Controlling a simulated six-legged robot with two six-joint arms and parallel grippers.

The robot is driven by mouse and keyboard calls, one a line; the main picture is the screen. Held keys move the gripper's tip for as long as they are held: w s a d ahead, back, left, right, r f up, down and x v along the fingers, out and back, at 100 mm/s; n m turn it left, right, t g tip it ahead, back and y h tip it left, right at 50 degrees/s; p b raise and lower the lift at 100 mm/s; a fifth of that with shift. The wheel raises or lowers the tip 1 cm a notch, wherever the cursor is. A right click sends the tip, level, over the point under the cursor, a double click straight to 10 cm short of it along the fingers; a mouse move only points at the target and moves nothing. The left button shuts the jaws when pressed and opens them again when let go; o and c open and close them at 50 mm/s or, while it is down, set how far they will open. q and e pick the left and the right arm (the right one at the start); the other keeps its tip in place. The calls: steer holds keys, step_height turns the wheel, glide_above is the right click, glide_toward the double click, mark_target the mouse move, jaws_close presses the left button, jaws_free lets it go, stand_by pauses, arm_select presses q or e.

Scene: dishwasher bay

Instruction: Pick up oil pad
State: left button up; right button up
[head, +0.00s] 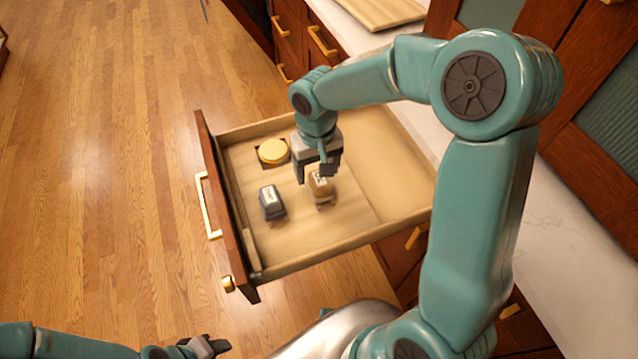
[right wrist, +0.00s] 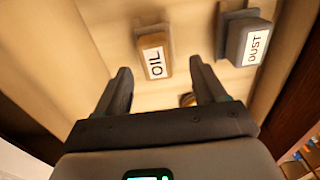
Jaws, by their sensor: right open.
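The oil pad (head: 320,187) is a small tan block with a white label, lying in the open drawer. In the right wrist view its label reads OIL (right wrist: 154,57), and it lies beyond the fingertips, between their lines. My right gripper (head: 318,170) is open and empty, above and just behind the pad in the head view, apart from it as far as I can see. It also shows in the right wrist view (right wrist: 160,75). My left gripper (head: 212,345) is low at the bottom left, away from the drawer; its jaws are too unclear to read.
A grey pad (head: 271,203) labelled DUST (right wrist: 254,46) lies left of the oil pad. A round yellow pad (head: 272,151) lies farther back. Drawer walls (head: 330,253) enclose them; the drawer's right part is bare. A pale counter (head: 560,220) runs along the right.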

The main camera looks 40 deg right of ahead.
mark_target(319, 178)
steer(key=f, duration=0.4)
steer(key=shift+s+d+f, duration=0.1)
steer(key=shift+s+d, duration=0.05)
steer(key=shift+s, duration=0.05)
steer(key=c, duration=1)
steer(key=shift+c, duration=0.2)
step_height(319, 178, up, 20)
steer(key=p, duration=0.2)
steer(key=o, duration=0.4)
steer(key=c, duration=0.3)
